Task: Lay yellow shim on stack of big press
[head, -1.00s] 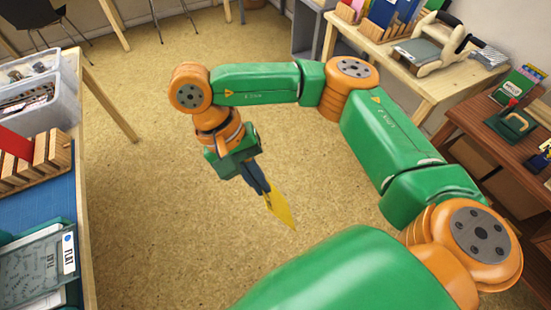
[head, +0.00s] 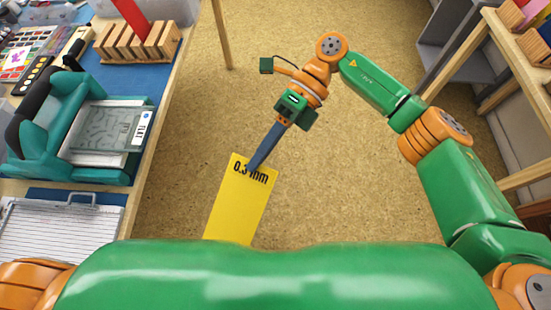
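The yellow shim (head: 238,205), marked 0.3 mm, hangs over the floor in front of me, its lower edge cut off by my own body. My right gripper (head: 258,158) is shut on its upper end. A teal press (head: 35,148) with a dark handle stands on the table at the left; I take it to be the big press. A clear plate (head: 103,128) with a FLAT label lies in it, and layers under the plate are hard to make out. The shim is well right of the press, apart from it. My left gripper is not in view.
The left table (head: 168,105) has a blue mat. A wooden rack (head: 138,48) holds a red piece behind the press. A lined silver tray (head: 62,228) lies in front of the press. Shelving stands at the upper right. Open floor lies between.

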